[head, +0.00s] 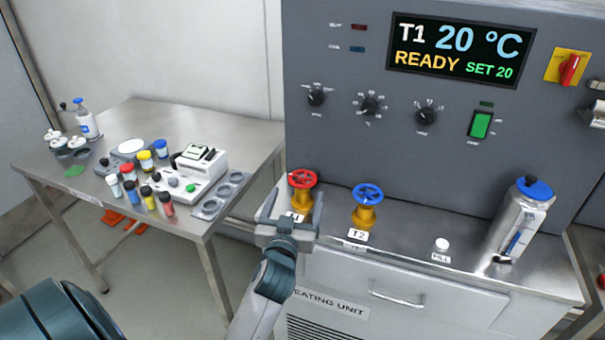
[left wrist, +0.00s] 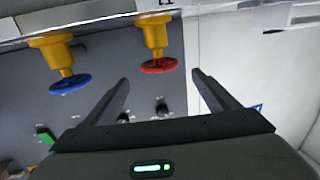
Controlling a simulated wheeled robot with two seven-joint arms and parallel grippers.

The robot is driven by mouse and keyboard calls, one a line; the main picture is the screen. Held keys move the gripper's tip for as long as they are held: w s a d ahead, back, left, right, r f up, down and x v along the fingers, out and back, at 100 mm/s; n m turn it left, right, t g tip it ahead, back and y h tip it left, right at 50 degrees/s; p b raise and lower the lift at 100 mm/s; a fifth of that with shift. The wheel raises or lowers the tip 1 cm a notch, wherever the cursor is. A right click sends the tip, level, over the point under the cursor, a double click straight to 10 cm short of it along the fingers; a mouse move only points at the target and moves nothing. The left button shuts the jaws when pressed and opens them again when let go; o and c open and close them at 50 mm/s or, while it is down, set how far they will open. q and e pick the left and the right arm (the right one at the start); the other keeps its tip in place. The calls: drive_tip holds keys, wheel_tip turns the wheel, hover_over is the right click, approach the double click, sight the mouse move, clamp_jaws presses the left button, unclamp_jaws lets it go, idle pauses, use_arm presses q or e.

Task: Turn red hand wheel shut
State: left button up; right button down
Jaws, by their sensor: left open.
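The red hand wheel (head: 302,178) sits on a yellow valve body (head: 301,201) at the left end of the heating unit's ledge. My left gripper (head: 289,216) is just in front of and below it, open and empty. In the left wrist view the red wheel (left wrist: 159,66) shows between and beyond the two open fingers (left wrist: 160,85), apart from both. A label in front of the valve is mostly hidden by my gripper. My right gripper is not in view.
A blue hand wheel (head: 368,193) on a yellow valve marked T2 stands close to the right. A steel bottle (head: 522,220) stands at the ledge's right end. The panel display (head: 460,50) reads T1 20 °C, READY. A crowded steel table (head: 200,127) stands at left.

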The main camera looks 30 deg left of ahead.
sight(302, 177)
use_arm(q)
drive_tip(key=p+x, duration=0.2)
drive_tip(key=x, duration=0.6)
drive_tip(key=shift+w, duration=0.15)
drive_tip(key=shift+w+a, duration=0.3)
drive_tip(key=shift+w, duration=0.25)
drive_tip(key=c, duration=1.1)
drive_tip(key=shift+o, duration=0.2)
drive_tip(key=shift+h+p, duration=0.3)
